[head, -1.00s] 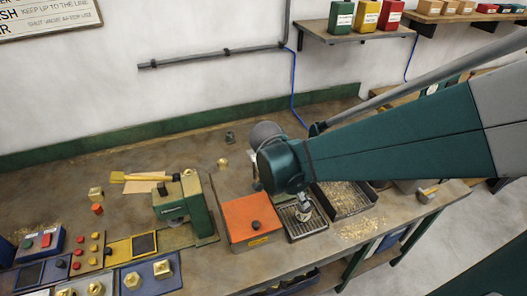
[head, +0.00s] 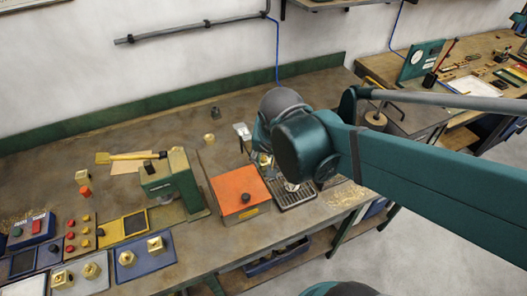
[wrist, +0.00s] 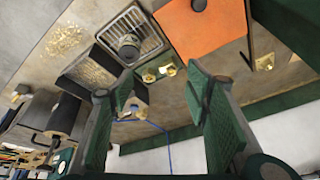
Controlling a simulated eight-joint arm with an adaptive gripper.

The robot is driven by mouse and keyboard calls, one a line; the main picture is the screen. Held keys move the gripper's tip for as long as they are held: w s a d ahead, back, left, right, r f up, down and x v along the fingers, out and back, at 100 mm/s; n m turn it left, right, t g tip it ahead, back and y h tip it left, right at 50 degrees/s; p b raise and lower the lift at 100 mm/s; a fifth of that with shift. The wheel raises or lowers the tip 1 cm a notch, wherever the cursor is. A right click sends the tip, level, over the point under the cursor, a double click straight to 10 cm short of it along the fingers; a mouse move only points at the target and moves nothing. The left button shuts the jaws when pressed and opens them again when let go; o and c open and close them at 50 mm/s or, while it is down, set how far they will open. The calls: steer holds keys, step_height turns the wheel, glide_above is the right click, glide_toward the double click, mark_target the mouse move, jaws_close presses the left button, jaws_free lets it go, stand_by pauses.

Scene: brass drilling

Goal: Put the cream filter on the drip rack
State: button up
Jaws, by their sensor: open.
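The drip rack looks to be the slotted metal tray (head: 300,196) on the bench, right of the orange box; it also shows at the top of the wrist view (wrist: 152,33). A small round pale-and-dark piece (head: 292,187) stands on it and shows dark grey-green in the wrist view (wrist: 128,45); I cannot tell whether this is the cream filter. I cannot make out the cream filter elsewhere. My gripper (wrist: 163,95) is open, with nothing between its fingers. Small brass fittings (wrist: 148,77) lie beyond the fingertips. In the head view my arm hides the gripper.
The orange box (head: 240,193) stands beside the rack, and a green machine (head: 175,185) stands left of it. A dark tray of brass shavings (wrist: 90,72) adjoins the rack. A wall pipe (head: 190,30) runs behind. The back middle of the bench is mostly clear.

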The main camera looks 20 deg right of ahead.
steer(key=s+a+r+n+t+y, duration=0.1)
steer(key=s+a+r+n+t, duration=0.2)
steer(key=r+n, duration=0.2)
steer(key=shift+a+r+n+y, duration=0.35)
steer(key=shift+n+y, duration=0.05)
steer(key=shift+n, duration=0.5)
